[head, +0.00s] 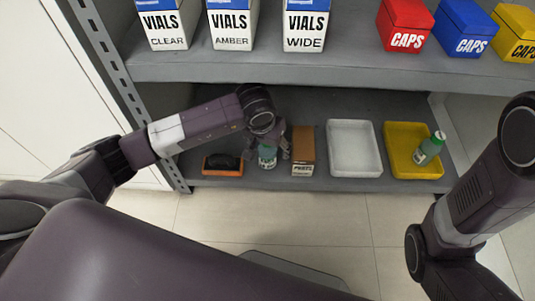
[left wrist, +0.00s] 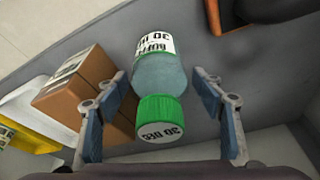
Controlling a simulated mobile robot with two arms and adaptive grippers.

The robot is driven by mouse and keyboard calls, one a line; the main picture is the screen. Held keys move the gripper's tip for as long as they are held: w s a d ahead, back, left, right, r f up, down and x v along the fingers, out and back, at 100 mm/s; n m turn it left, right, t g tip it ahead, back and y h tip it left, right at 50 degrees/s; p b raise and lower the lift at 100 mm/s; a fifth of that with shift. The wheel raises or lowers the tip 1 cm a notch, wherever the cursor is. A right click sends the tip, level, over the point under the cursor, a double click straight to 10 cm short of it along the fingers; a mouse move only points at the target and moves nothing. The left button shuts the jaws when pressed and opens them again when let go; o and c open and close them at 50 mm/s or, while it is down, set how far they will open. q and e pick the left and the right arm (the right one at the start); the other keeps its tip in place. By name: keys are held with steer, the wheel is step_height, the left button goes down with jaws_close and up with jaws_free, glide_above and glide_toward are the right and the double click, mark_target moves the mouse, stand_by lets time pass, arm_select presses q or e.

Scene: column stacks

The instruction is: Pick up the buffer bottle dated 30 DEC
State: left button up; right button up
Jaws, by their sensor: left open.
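The buffer bottle (head: 267,158) stands on the lower shelf. In the left wrist view the bottle (left wrist: 160,72) has a green cap reading 30 DEC and a white label that also shows 30 DEC. My left gripper (head: 267,145) is open over it. In the left wrist view the fingers of the left gripper (left wrist: 162,100) are on either side of the bottle, with gaps to it. A second green-capped bottle (head: 430,149) leans in the yellow tray (head: 400,166); its date is too small to read. My right arm shows at the right, its gripper out of view.
A brown carton (head: 303,145) stands close beside the bottle, and also shows in the left wrist view (left wrist: 75,85). An orange tray (head: 222,171) with a dark object is on the other side. A white tray (head: 354,148) is further right. The upper shelf (head: 350,67) overhangs with boxes.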

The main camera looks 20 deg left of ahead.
arm_select(q)
steer(key=shift+c, duration=0.6)
steer(key=c, duration=1.3)
steer(key=shift+c, duration=0.4)
steer(key=shift+r, duration=0.1)
